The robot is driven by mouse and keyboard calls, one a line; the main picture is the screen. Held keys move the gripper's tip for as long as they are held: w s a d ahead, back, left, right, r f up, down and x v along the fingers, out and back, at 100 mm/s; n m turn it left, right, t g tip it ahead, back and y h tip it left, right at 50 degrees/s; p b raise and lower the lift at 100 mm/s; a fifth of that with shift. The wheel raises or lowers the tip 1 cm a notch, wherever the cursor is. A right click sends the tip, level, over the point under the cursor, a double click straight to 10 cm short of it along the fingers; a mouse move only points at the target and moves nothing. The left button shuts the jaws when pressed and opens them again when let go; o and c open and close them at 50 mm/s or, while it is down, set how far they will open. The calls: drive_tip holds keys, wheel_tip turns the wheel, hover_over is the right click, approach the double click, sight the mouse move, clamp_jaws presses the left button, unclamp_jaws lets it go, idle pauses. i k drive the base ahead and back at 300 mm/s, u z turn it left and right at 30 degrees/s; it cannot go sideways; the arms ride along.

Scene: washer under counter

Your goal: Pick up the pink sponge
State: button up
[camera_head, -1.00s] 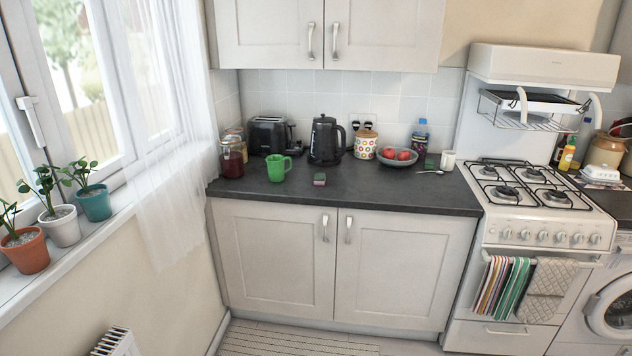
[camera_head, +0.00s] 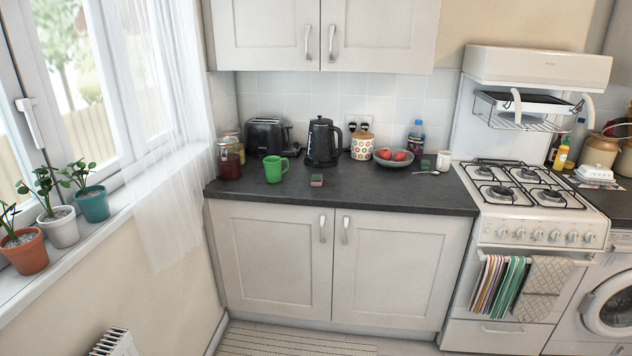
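A small sponge (camera_head: 316,181) lies on the dark counter (camera_head: 420,202), near its front edge. It looks pinkish with a dark green part. It sits to the right of the green mug (camera_head: 275,169) and in front of the black kettle (camera_head: 323,143), apart from both. A second small green item (camera_head: 426,164) lies further right, by the fruit bowl; it is too small to tell what it is. My gripper is not in view.
Behind the sponge stand a black toaster (camera_head: 268,137), a dotted canister (camera_head: 362,145) and a fruit bowl (camera_head: 394,158). Red jars (camera_head: 230,160) stand left. The cooker (camera_head: 530,210) is right. Plant pots (camera_head: 60,225) line the windowsill. The counter around the sponge is clear.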

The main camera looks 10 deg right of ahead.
sight(316, 179)
drive_tip(key=u, duration=0.05)
drive_tip(key=i, duration=1)
drive_tip(key=z, duration=0.75)
drive_tip(key=k, duration=0.2)
drive_tip(key=u, duration=2.3)
drive_tip(key=k, duration=0.2)
drive_tip(key=u, duration=1.95)
